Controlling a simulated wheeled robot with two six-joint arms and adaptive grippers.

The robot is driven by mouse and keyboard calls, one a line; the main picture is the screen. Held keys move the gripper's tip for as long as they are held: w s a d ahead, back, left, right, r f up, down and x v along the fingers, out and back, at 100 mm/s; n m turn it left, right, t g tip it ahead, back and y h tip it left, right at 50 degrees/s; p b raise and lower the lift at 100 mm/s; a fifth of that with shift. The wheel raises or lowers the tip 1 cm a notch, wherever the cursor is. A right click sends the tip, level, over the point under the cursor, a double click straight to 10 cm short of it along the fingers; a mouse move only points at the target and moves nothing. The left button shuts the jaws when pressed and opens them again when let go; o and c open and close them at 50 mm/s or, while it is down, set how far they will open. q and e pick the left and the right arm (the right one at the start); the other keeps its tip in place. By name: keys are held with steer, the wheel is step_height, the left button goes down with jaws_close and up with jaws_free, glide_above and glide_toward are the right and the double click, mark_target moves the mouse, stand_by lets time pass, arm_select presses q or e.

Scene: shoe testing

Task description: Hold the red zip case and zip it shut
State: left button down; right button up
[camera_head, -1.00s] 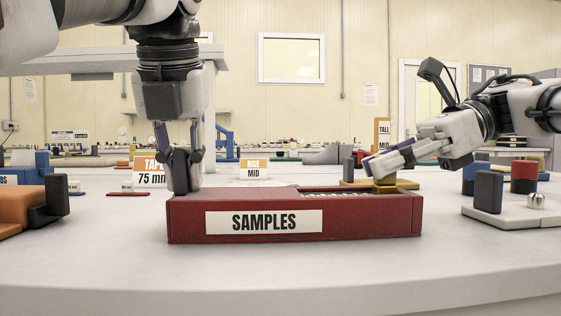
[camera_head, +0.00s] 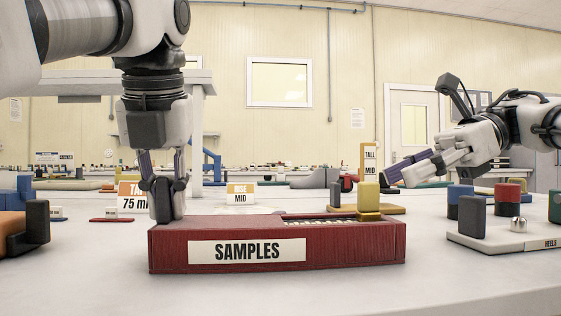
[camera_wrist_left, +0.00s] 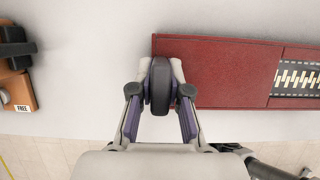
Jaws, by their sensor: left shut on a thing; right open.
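The red zip case (camera_head: 340,246), labelled SAMPLES, lies flat on the table. Its left end also shows in the left wrist view (camera_wrist_left: 215,75). An open slot with pale zip teeth (camera_head: 320,220) runs along the right part of its top, and shows in the left wrist view too (camera_wrist_left: 298,78). A yellow zip pull (camera_head: 368,197) stands upright at the slot's right end. My left gripper (camera_head: 166,198) is shut on a dark grip (camera_wrist_left: 160,86) at the case's left end. My right gripper (camera_head: 392,176) is open and empty, apart from the pull and to its right.
A white board with coloured heel blocks (camera_head: 510,239) stands right of the case. An orange and black block (camera_head: 30,228) is at far left. Signs, including RISE MID (camera_head: 240,193), stand behind the case. The table in front is clear.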

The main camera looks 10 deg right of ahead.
steer(key=v, duration=0.6)
arm_select(q)
steer(key=c, duration=1.1)
jaws_free()
steer(key=shift+o, duration=0.2)
